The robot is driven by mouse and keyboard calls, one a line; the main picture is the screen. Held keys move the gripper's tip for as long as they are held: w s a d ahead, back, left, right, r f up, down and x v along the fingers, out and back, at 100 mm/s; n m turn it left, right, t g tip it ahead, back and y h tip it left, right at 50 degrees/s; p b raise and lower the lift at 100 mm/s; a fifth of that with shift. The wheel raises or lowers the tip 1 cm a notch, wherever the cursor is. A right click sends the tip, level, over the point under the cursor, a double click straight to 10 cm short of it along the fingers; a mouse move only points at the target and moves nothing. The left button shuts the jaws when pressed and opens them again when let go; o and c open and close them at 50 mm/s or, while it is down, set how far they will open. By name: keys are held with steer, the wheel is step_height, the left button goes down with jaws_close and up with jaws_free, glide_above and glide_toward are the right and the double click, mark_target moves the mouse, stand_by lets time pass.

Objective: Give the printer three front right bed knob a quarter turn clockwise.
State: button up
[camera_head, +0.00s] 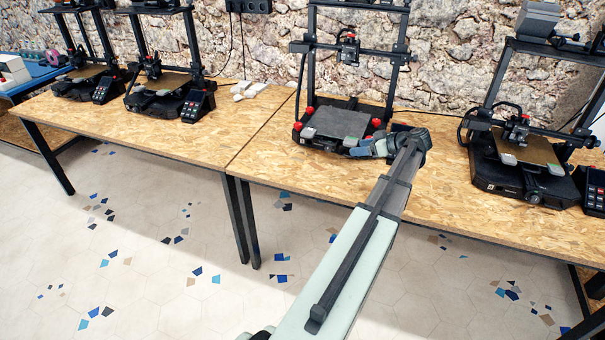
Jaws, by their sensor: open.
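The printer in the middle of the picture, third from the left, has a black frame and a dark grey bed (340,124). Red knobs show at its bed corners: a front left knob (297,127), a back left knob (309,111) and a back right knob (376,122). The front right knob does not show; my gripper and wrist cover that corner. My gripper (358,149) is open at the printer's front right corner, its fingers pointing left. I cannot tell whether the fingers are around the knob or touching it.
Another black printer (520,160) stands close on the right, with its control box (594,190) beside it. Two more printers stand at the left. Small white pieces (248,90) lie on the wooden table (200,135).

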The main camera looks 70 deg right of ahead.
steer(key=w+a+f+y, duration=0.1)
steer(key=w+a+f, duration=0.1)
steer(key=w, duration=0.3)
steer(key=w+a+f+g+y, duration=0.1)
steer(key=w+a+f, duration=0.1)
steer(key=w+a, duration=0.3)
steer(key=w+a+f+n+y, duration=0.1)
steer(key=w+a+f+y, duration=0.1)
steer(key=w+a, duration=0.2)
steer(key=shift+w+a+f, duration=0.1)
steer(key=shift+w+f, duration=0.1)
steer(key=shift+w, duration=0.95)
steer(key=shift+w+a+f+g, duration=0.3)
steer(key=shift+w+a+f, duration=0.15)
steer(key=shift+w, duration=0.1)
steer(key=shift+r, duration=0.1)
